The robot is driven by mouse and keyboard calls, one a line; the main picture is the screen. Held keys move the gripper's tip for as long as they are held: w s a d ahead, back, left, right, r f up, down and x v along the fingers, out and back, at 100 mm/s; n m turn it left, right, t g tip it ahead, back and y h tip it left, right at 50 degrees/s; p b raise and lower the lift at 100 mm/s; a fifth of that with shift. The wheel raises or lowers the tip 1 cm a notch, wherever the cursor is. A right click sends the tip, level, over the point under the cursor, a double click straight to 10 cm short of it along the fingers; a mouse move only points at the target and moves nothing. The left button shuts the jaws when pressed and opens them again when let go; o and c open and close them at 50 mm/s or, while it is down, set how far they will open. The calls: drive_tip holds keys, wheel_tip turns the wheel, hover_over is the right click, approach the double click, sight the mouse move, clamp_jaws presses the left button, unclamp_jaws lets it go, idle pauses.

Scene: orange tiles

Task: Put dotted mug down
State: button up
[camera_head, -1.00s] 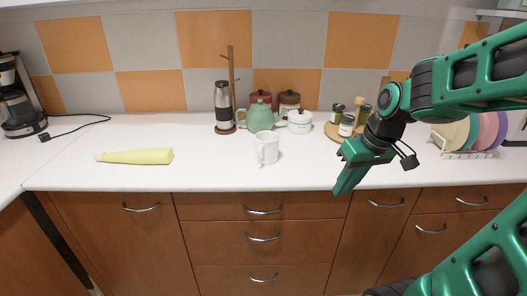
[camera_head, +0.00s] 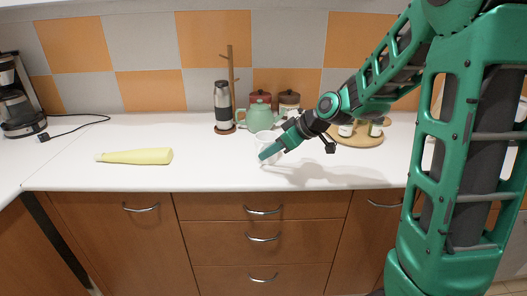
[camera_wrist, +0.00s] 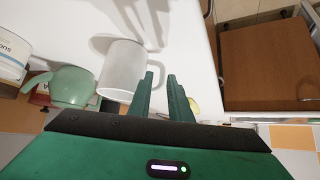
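A white mug (camera_head: 263,137) stands upright on the white counter (camera_head: 215,168), partly hidden by my gripper in the head view. In the wrist view the mug (camera_wrist: 122,70) lies left of my fingertips, with the left finger close to its side; I cannot tell whether they touch. No dots show on it. My gripper (camera_head: 268,154) is at the front right of the mug, low over the counter.
A green teapot (camera_head: 258,115) stands close behind the mug, beside a steel flask (camera_head: 223,103) and a wooden mug tree (camera_head: 231,70). A yellow bottle (camera_head: 138,156) lies at left. A round wooden board (camera_head: 362,138) with jars is at right. The counter between bottle and mug is clear.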

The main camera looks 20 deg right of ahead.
sight(259, 164)
drive_tip(key=shift+a+x, duration=0.2)
drive_tip(key=shift+x, duration=2.4)
drive_tip(key=shift+r, duration=0.2)
clamp_jaws()
